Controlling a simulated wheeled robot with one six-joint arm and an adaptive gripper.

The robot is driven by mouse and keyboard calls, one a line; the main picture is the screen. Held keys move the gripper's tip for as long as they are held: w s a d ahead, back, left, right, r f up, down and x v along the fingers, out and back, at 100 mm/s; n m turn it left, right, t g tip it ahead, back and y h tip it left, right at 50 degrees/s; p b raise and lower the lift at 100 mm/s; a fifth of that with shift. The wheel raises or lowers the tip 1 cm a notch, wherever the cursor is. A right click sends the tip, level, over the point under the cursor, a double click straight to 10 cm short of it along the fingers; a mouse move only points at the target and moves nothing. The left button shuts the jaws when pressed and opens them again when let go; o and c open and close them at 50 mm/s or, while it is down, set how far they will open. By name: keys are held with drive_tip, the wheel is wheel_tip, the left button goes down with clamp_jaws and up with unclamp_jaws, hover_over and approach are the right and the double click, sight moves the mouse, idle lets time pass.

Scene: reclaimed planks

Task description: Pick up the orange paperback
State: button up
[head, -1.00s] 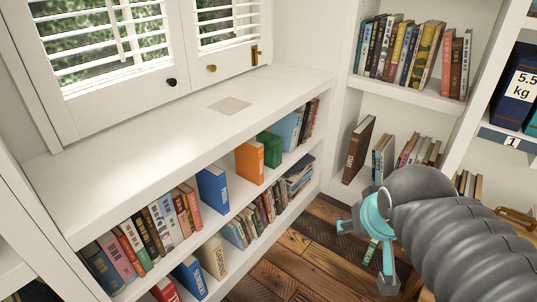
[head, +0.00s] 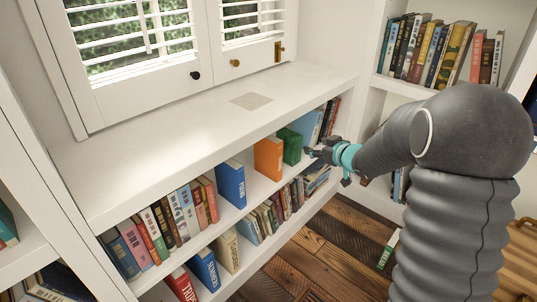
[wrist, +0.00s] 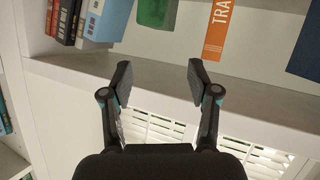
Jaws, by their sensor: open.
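The orange paperback (head: 268,158) stands upright on the upper shelf of the low white bookcase, between a green book (head: 290,147) and a blue book (head: 231,184). In the wrist view, which looks upside down, the orange paperback (wrist: 218,28) shows its spine with white lettering, up and right of the fingers. My gripper (head: 310,152) is just right of the green book in the head view, apart from the orange paperback. In the wrist view my gripper (wrist: 160,80) is open, with nothing between its fingers.
A light blue book (head: 307,127) stands right of the green book. The bookcase's white top (head: 200,135) is nearly clear, with one flat beige square (head: 251,101). A lower shelf holds more books. A green-spined book (head: 388,250) lies on the plank floor (head: 310,250).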

sight(281, 163)
drive_tip(key=w+a+f+g+y, duration=0.1)
drive_tip(key=a+f, duration=0.2)
drive_tip(key=a, duration=0.1)
drive_tip(key=w+a+f+n+g+y, duration=0.1)
drive_tip(key=w+a+f+y, duration=0.1)
drive_tip(key=a+f, duration=0.2)
drive_tip(key=w+a+f+n+y, duration=0.1)
drive_tip(key=a+f+y, duration=0.1)
drive_tip(key=a+f, duration=0.2)
drive_tip(key=shift+w+g, duration=0.4)
drive_tip(key=shift+r+x, duration=0.2)
drive_tip(key=shift+x, duration=2.45)
drive_tip(key=shift+s+a, duration=0.15)
drive_tip(key=shift+a, duration=0.05)
drive_tip(key=shift+r, duration=0.1)
clamp_jaws()
